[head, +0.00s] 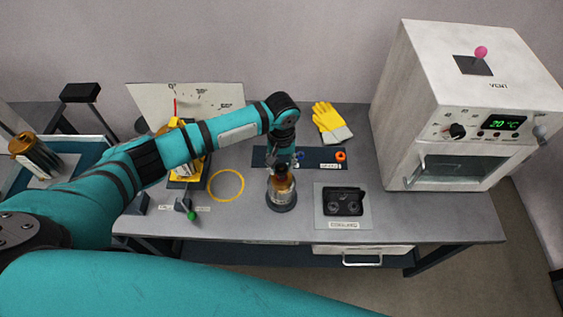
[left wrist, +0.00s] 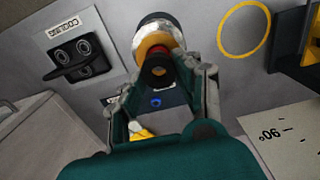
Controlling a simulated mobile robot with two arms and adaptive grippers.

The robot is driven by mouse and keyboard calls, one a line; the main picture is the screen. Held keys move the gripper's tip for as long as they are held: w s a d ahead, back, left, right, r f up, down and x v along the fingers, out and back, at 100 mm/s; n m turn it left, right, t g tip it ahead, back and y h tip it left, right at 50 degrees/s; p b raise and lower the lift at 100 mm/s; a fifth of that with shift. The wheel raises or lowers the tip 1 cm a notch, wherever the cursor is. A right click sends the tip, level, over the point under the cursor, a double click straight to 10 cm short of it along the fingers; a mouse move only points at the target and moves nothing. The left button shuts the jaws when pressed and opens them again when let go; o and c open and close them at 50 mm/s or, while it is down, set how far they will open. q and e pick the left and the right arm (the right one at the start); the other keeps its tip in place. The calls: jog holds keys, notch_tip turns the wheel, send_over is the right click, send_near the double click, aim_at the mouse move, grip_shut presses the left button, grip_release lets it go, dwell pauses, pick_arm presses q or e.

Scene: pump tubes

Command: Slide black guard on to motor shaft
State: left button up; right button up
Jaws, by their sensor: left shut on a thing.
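The motor (head: 282,197), a silver and copper cylinder on a dark round base, stands upright near the table's front middle. My left gripper (head: 284,164) is directly above it, pointing down. In the left wrist view the motor (left wrist: 158,38) lies just beyond the fingertips. There my left gripper (left wrist: 162,78) is shut on the black guard (left wrist: 157,70), a small dark round piece with a hole. The guard overlaps the motor's top, with a bit of red behind it. I cannot tell whether it is around the shaft or only above it. My right gripper is not in view.
A dark mat (head: 262,157) with an orange ring (head: 341,155) lies behind the motor. A black cooling part (head: 343,200) sits to the right, a yellow circle (head: 226,185) to the left. Yellow gloves (head: 329,119) lie at the back. A white oven (head: 455,120) stands at right.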

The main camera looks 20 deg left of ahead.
pick_arm(q)
jog(key=shift+f+b, duration=0.5)
jog(key=shift+f, duration=0.7)
jog(key=o, duration=0.9)
jog(key=shift+r, duration=0.1)
notch_tip(320, 180, up, 12)
jog(key=shift+f, duration=0.1)
dwell(0.4)
